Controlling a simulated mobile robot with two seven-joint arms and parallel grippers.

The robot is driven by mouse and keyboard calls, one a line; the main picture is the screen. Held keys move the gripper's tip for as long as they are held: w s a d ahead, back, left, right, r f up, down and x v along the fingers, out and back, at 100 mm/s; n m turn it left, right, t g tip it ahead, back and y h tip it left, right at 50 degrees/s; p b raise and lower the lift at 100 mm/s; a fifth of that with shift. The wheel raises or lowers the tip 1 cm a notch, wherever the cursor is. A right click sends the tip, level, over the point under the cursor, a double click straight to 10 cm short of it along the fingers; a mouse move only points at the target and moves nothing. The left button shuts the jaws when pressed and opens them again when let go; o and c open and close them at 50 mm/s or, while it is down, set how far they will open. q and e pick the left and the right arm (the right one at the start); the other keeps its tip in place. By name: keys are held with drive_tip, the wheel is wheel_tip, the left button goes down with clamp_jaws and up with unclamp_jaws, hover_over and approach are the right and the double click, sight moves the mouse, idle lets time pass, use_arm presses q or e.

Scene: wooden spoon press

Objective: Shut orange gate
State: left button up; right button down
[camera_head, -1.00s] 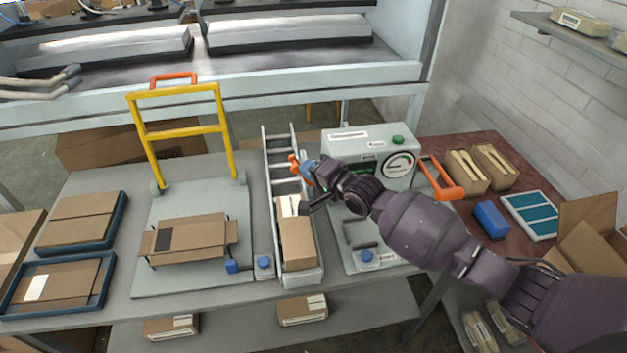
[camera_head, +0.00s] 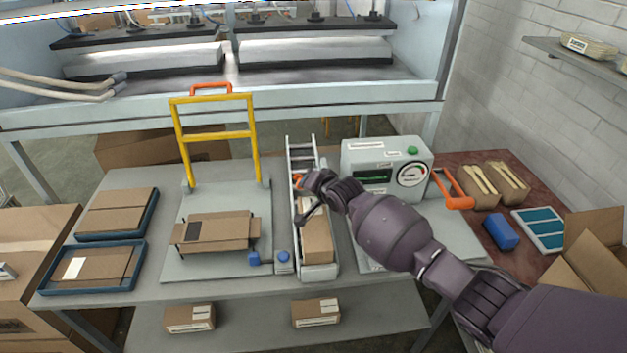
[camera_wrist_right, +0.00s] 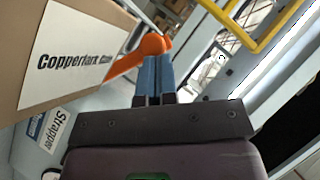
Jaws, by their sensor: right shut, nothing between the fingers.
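The orange gate (camera_head: 298,181) is at the left side of the narrow roller lane (camera_head: 333,265), by the far end of the carton. In the head view my arm hides much of it. In the right wrist view the orange gate (camera_wrist_right: 124,65) shows a round knob and an arm slanting down left beside the carton. My right gripper (camera_head: 303,187) is over the lane. Its blue fingertips are together with nothing between them. In the right wrist view the right gripper (camera_wrist_right: 154,62) is right at the knob; I cannot tell whether it touches. My left gripper is out of view.
A carton (camera_head: 317,242) lies in the lane. A yellow frame (camera_head: 213,134) stands left of it over another carton (camera_head: 217,231). A grey machine (camera_head: 387,160) with an orange handle (camera_head: 453,188) is at the right. Blue trays (camera_head: 98,288) sit at the left.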

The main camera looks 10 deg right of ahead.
drive_tip(key=shift+w+a+f, duration=0.1)
drive_tip(key=shift+a+f, duration=0.1)
drive_tip(key=shift+a, duration=0.1)
idle(0.5)
drive_tip(key=shift+r, duration=0.2)
